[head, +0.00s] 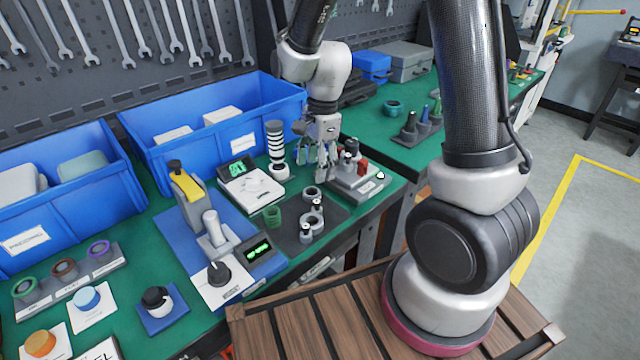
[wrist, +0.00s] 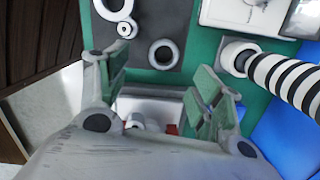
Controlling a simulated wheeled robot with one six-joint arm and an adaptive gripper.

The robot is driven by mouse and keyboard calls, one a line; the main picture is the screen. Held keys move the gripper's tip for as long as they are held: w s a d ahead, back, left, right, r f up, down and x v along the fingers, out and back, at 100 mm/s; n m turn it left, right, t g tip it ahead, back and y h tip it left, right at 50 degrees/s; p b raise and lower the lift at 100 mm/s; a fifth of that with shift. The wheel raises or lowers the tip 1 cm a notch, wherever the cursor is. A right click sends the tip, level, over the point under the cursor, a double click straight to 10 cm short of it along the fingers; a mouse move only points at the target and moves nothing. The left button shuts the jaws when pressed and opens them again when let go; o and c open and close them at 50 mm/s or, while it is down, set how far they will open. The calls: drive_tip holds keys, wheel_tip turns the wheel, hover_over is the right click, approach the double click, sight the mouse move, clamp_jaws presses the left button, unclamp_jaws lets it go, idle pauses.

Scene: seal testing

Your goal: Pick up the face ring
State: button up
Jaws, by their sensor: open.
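A small grey ring (head: 311,193) lies flat on the dark mat near the table's front edge; it also shows in the wrist view (wrist: 163,43). I cannot tell for sure that it is the face ring, as other rings are in view. My gripper (head: 322,158) is open and empty, pointing down behind the grey ring and over the grey fixture. Its two green-padded fingers (wrist: 162,92) are spread in the wrist view.
A black-and-white striped column (head: 276,148) stands close to the left of my gripper. The grey fixture (head: 357,182) with a red block is just right of it. Blue bins (head: 215,125) line the back. Green, brown and purple rings sit in a grey rack (head: 68,270) at left.

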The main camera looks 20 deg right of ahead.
sight(312, 188)
drive_tip(key=f, duration=0.2)
drive_tip(key=f+m, duration=0.1)
drive_tip(key=f, duration=0.2)
drive_tip(key=a+f+m, duration=0.1)
drive_tip(key=f, duration=0.1)
drive_tip(key=shift+w+f, duration=0.25)
drive_tip(key=shift+f, duration=0.1)
drive_tip(key=c, duration=1.1)
